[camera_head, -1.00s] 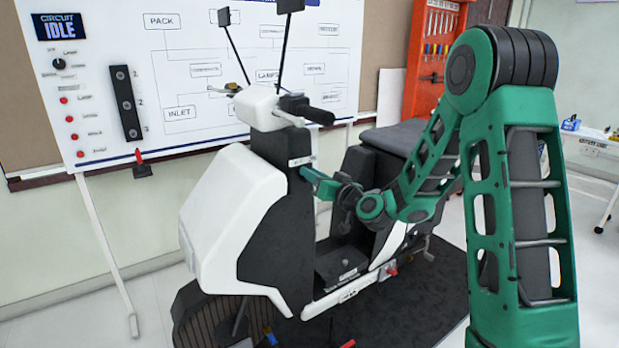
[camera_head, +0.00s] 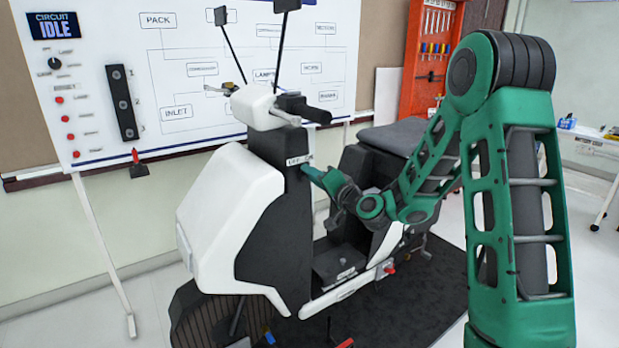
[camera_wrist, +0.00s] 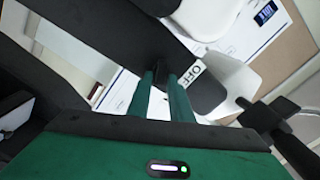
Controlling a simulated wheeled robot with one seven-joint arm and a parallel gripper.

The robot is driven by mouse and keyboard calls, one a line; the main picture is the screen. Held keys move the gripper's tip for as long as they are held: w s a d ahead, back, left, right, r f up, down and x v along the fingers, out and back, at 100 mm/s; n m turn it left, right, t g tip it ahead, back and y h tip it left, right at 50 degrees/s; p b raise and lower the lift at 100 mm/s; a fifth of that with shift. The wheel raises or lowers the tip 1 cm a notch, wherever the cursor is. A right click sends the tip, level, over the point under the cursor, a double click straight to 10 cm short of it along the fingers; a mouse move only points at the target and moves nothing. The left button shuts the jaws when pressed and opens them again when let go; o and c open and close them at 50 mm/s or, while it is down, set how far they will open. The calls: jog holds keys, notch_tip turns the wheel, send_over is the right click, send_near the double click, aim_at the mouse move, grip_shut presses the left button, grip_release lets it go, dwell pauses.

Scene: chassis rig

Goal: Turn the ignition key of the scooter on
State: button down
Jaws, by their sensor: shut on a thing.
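The scooter (camera_head: 228,212) stands upright with a white front shield and a black inner panel. A small white OFF/ON label (camera_head: 299,160) sits high on that panel; its OFF end (camera_wrist: 192,73) shows beside the fingertips in the wrist view. My gripper (camera_head: 306,169) reaches the panel just below the label. In the wrist view my gripper (camera_wrist: 163,82) has its two green fingers shut on a small dark piece, the ignition key (camera_wrist: 160,74). The key is mostly hidden between the fingers, and its exact angle cannot be told.
A whiteboard (camera_head: 250,50) with a circuit diagram stands behind the scooter; its small display (camera_head: 55,26) reads CIRCUIT IDLE. The handlebar grip (camera_head: 305,108) is above my gripper and the seat (camera_head: 398,138) is to the right. A dark mat (camera_head: 420,295) lies under the scooter.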

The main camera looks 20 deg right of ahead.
jog(key=shift+d+f, duration=0.15)
dwell(0.3)
jog(key=c, duration=1.8)
grip_release()
jog(key=v, duration=1)
jog(key=shift+s, duration=0.35)
